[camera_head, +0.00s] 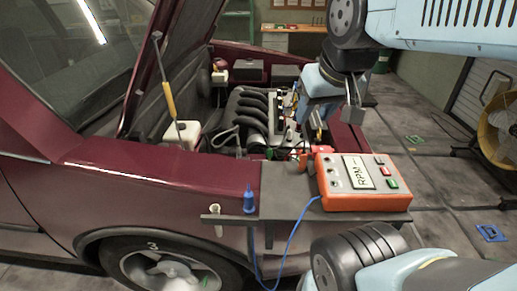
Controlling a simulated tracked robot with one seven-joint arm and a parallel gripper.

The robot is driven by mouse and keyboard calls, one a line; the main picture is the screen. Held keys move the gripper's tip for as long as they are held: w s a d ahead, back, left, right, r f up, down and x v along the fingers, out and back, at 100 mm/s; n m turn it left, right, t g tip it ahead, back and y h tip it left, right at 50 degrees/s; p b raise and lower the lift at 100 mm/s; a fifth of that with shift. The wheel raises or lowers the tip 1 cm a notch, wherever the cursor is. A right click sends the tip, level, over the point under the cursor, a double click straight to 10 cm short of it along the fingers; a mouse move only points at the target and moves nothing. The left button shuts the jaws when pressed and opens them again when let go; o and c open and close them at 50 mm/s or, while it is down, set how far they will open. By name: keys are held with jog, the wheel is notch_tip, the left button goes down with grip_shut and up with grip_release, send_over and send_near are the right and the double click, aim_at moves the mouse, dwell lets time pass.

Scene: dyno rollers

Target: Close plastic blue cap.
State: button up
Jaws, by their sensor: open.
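A small blue cone-shaped piece (249,199), probably the plastic blue cap, stands upright on the grey shelf (285,204) fixed along the side of the dark red car. I cannot tell what, if anything, is under it. My gripper (331,112) hangs from the upper right, over the engine bay, above and to the right of the blue piece and well apart from it. Its grey jaws are open, with nothing seen between them.
An orange RPM meter (362,182) with a blue cable sits on the shelf's right part. A pale tube (217,217) is at its left end. A yellow-handled rod (168,97) rises by a white reservoir (183,132). The hood stands open; a yellow fan (499,122) stands far right.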

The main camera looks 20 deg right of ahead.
jog(key=shift+a, duration=0.2)
jog(key=shift+o, duration=0.5)
jog(key=shift+w+n, duration=0.3)
jog(key=shift+w, duration=0.1)
jog(key=w+a+f+n+g+h, duration=0.25)
jog(key=w+f+n, duration=0.3)
jog(key=w, duration=0.55)
jog(key=w+a+f+n+g+h, duration=0.1)
jog(key=w+f+n+g, duration=0.4)
jog(key=w, duration=0.6)
jog(key=w+a+f+n, duration=0.35)
jog(key=w+f, duration=0.35)
jog(key=f, duration=0.4)
jog(key=shift+t+h, duration=0.25)
jog(key=shift+h, duration=0.2)
jog(key=x, duration=1.3)
jog(key=shift+d, duration=0.3)
jog(key=shift+w, duration=0.1)
grip_shut()
